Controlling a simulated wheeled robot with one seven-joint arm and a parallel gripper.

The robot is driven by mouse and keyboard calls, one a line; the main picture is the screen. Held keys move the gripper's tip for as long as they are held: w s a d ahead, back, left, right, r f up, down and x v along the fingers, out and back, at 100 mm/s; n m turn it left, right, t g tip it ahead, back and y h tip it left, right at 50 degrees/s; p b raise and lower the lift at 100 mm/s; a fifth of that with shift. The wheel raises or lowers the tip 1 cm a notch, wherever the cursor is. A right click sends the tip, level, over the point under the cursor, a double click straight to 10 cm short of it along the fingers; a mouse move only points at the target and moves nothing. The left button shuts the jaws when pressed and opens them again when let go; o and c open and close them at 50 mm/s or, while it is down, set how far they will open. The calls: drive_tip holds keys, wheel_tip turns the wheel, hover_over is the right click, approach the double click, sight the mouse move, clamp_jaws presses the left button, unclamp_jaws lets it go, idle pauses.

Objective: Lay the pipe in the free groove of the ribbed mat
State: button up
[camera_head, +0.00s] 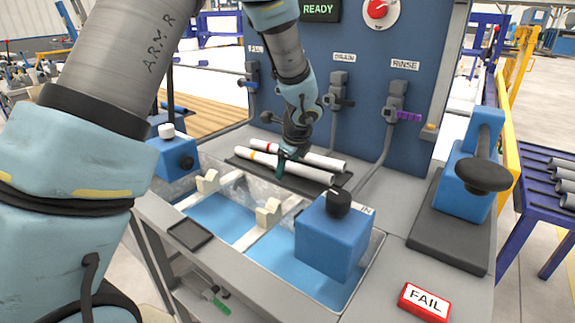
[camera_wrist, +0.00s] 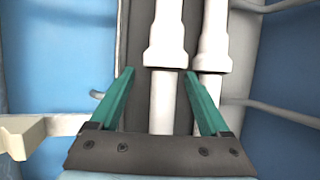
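Two white pipes lie side by side on the dark ribbed mat (camera_head: 343,181) at the back of the bench. The front pipe (camera_head: 310,173) has a yellow band near its left end; the rear pipe (camera_head: 325,160) has a red band. My gripper (camera_head: 281,164) is low over the front pipe. In the wrist view my gripper (camera_wrist: 160,75) is open, its teal fingers on either side of the left pipe (camera_wrist: 163,105), with gaps showing. The right finger partly covers the other pipe (camera_wrist: 214,50). The mat's grooves are mostly hidden.
A tank with blue floor (camera_head: 215,215) and white notched supports (camera_head: 268,213) lies in front of the mat. A blue box (camera_head: 332,235) with a black knob stands at its right. The blue panel (camera_head: 365,60) with valves and hoses rises close behind.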

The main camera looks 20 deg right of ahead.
drive_tip(key=shift+o, duration=0.5)
drive_tip(key=shift+a+f, duration=0.1)
drive_tip(key=shift+a, duration=0.05)
drive_tip(key=shift+s, duration=0.1)
